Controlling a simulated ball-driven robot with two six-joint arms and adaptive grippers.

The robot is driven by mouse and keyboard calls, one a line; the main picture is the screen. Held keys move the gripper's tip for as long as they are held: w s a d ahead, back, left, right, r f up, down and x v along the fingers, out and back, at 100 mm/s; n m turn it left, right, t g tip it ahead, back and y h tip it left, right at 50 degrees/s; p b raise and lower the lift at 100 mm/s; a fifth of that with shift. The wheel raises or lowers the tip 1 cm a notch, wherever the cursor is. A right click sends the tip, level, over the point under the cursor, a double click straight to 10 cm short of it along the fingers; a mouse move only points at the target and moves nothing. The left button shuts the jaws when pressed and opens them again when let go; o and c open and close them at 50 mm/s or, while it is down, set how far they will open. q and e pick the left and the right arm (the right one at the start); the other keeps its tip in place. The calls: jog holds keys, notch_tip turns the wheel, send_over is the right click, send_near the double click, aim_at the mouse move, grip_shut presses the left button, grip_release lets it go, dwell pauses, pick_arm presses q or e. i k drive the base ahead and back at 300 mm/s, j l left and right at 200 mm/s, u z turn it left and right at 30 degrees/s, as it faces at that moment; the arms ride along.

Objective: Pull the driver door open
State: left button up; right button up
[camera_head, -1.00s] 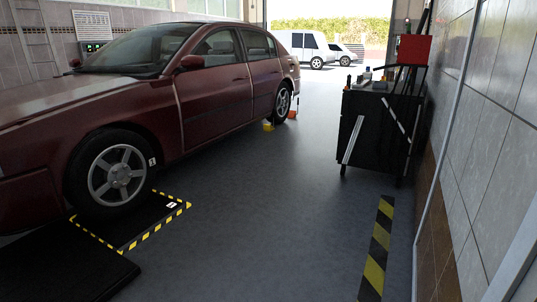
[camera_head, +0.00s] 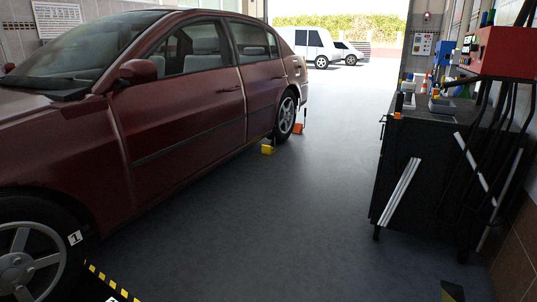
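The dark red car (camera_head: 190,90) stands along the left side of the head view. Its driver door (camera_head: 190,110) looks closed, flush with the body. The door handle (camera_head: 231,89) is a small shape near the door's rear upper edge. The side mirror (camera_head: 137,71) sticks out at the door's front. Neither of my grippers shows in this view.
A black tool cart (camera_head: 420,170) with tools on top and a red box (camera_head: 502,50) above it stands on the right. Grey floor (camera_head: 270,220) between car and cart is clear. A yellow block (camera_head: 267,149) lies by the rear wheel. White vehicles (camera_head: 312,45) stand outside.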

aim_at(171, 129)
jog(key=i, duration=2.9)
